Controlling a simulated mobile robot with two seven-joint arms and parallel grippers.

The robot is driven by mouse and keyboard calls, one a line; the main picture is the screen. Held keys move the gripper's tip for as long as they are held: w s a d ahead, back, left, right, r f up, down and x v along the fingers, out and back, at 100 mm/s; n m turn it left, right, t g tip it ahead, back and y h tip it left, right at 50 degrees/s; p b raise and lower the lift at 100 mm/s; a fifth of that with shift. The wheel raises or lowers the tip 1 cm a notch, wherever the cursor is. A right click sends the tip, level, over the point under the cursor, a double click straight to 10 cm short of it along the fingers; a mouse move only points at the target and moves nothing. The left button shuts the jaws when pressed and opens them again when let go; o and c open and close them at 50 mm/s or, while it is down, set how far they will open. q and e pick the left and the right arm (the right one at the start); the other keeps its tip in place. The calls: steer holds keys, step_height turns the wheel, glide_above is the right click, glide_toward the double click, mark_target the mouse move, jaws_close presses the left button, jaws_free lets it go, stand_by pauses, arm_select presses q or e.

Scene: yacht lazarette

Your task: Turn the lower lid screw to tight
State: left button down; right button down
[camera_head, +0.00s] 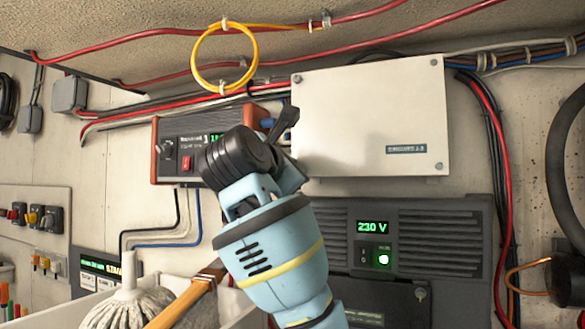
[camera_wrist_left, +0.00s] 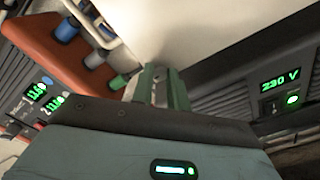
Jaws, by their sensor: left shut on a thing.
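The white box lid (camera_head: 370,120) is on the wall in the head view, with small screws at its upper left (camera_head: 297,78), upper right (camera_head: 434,62) and lower right (camera_head: 439,165) corners. My left gripper (camera_head: 287,122) is at the lid's left edge and covers its lower left part. In the left wrist view its greenish fingers (camera_wrist_left: 158,88) are close together against the pale lid (camera_wrist_left: 185,40). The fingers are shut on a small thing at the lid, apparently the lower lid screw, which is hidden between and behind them. My right gripper is in neither view.
An orange-sided power supply (camera_head: 180,140) with knobs sits close left of the gripper. A dark inverter (camera_head: 420,245) reading 230 V is below the lid. Red and black cables (camera_head: 492,120) run down at the right. A mop head (camera_head: 128,305) stands lower left.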

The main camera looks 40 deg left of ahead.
arm_select(q)
steer(key=shift+m, duration=8.8)
steer(key=c, duration=1.4)
jaws_free()
steer(key=shift+o, duration=0.2)
